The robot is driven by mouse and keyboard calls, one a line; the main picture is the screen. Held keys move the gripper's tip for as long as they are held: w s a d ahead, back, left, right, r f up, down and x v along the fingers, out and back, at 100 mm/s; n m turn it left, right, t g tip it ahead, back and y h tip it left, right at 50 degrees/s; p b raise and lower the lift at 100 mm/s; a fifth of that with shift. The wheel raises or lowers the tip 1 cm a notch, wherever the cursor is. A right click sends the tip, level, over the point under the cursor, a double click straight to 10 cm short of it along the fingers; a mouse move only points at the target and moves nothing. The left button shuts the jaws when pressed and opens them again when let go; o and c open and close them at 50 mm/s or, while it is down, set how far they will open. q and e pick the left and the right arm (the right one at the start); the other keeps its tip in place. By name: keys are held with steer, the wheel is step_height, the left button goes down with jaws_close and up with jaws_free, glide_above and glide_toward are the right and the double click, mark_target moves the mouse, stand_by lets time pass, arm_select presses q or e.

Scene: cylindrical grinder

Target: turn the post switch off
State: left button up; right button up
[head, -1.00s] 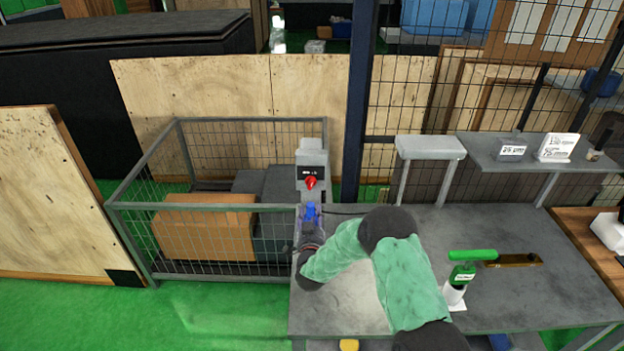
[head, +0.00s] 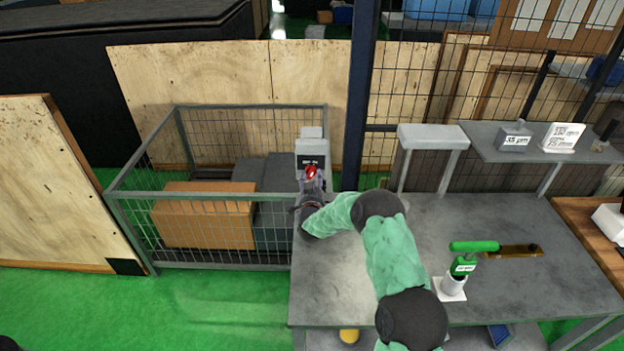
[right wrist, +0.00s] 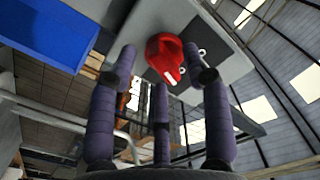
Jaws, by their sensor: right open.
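The post switch is a red rotary knob (head: 311,172) on a grey post (head: 311,146) at the left back corner of the grey bench. My right gripper (head: 311,183) is at the knob, its fingers open and pointing at it. In the right wrist view the knob (right wrist: 166,56) shows a white mark and sits at the fingertips of the open gripper (right wrist: 160,72), on a pale grey face (right wrist: 205,30). I cannot tell whether the fingers touch it. My left gripper is not in view.
A wire cage (head: 215,207) with a cardboard box (head: 205,215) stands left of the post. The bench (head: 415,240) carries a green-handled tool (head: 466,262) at the right. A raised shelf (head: 485,145) holds small signs. A dark blue pillar (head: 360,100) rises behind the post.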

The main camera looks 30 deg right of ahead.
steer(key=shift+w+d, duration=0.15)
steer(key=shift+w, duration=0.05)
jaws_close()
